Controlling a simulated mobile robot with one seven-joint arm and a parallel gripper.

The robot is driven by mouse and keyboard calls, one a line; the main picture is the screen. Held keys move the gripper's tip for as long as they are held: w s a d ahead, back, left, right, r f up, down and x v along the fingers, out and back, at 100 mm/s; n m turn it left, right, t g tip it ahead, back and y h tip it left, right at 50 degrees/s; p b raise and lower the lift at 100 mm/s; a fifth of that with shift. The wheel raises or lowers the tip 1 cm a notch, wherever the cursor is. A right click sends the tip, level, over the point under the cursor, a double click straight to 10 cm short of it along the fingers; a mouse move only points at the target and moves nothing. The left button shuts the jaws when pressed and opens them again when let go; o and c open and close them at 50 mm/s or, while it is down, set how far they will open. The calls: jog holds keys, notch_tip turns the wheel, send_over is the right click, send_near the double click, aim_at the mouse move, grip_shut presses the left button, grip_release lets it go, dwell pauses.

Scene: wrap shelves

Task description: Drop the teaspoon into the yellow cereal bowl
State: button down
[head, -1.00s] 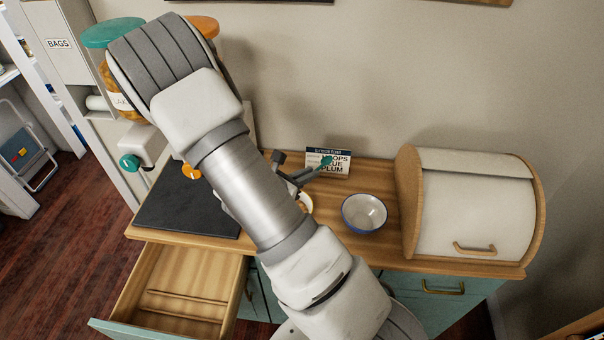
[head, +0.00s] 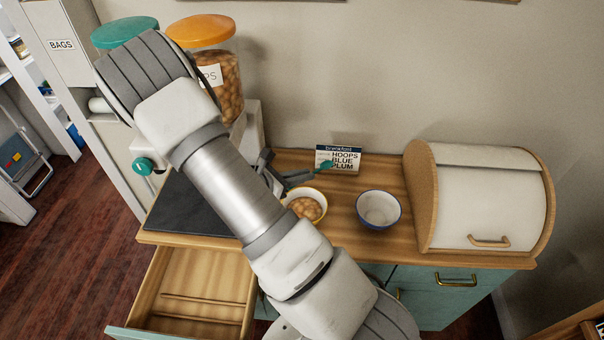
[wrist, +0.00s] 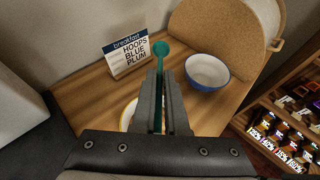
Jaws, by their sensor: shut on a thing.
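My gripper (head: 298,179) is shut on the teal teaspoon (head: 326,165), which points outward from the jaws above the counter. In the wrist view the teaspoon (wrist: 161,52) stands out between the two fingers (wrist: 161,88), with its rounded end farthest from me. The yellow cereal bowl (head: 323,207) is white with a yellow rim and holds tan hoops. It is on the counter just below my gripper in the head view, its left edge close to my arm. In the wrist view only a sliver of the bowl (wrist: 127,115) shows left of the fingers.
A blue bowl (head: 379,209), empty, stands right of the yellow one. A breakfast card (head: 345,158) reading hoops, blue, plum stands behind. A bread box (head: 490,200) is at right, cereal dispensers (head: 230,90) at left. An open drawer (head: 190,290) juts out below a dark mat (head: 195,210).

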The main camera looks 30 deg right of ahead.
notch_tip(320, 180, down, 6)
jog(key=b, duration=0.3)
jog(key=shift+r, duration=0.15)
jog(key=c, duration=0.9)
grip_release()
jog(key=shift+o, duration=0.2)
jog(key=b+v, duration=0.2)
jog(key=v, duration=1.5)
jog(key=shift+a, duration=0.25)
jog(key=shift+s+r, duration=0.1)
jog(key=shift+r, duration=0.05)
